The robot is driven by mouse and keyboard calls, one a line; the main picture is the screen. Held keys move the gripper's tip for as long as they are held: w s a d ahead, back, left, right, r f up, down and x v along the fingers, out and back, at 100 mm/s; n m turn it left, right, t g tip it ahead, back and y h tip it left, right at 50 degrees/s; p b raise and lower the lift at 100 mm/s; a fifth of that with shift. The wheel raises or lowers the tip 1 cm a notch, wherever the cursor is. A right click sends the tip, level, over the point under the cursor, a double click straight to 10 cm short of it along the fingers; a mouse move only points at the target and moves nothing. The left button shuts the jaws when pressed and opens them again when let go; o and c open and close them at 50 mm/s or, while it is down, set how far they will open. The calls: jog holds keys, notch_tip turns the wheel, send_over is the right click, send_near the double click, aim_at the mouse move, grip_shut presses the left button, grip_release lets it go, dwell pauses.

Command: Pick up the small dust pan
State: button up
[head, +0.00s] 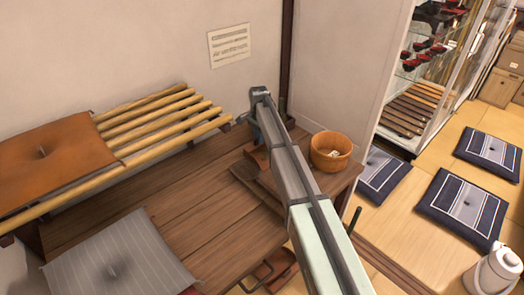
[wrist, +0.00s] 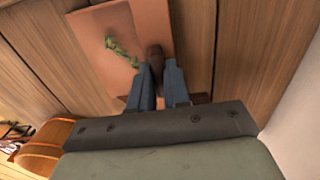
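The small dust pan (wrist: 117,42) is flat and orange-brown with a short dark brown handle (wrist: 155,58). In the wrist view it is ahead of my gripper (wrist: 160,70), with some green bits on it. The two blue-grey fingers are close together, one on each side of the handle, and look shut on it. In the head view, my gripper (head: 266,128) is low over the wooden platform at the end of my arm, and a reddish-brown part of the dust pan (head: 256,156) shows beside it. The finger contact is hidden there.
A wooden tub (head: 331,151) stands on the low table (head: 342,178), right of my arm. A slatted bench (head: 165,119) with a brown cushion (head: 50,158) is at left. A grey cushion (head: 118,258) lies on the platform (head: 190,215), whose middle is clear.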

grip_shut()
jog(key=shift+r, duration=0.15)
notch_tip(320, 180, up, 19)
dwell(1.0)
jog(key=shift+d, duration=0.1)
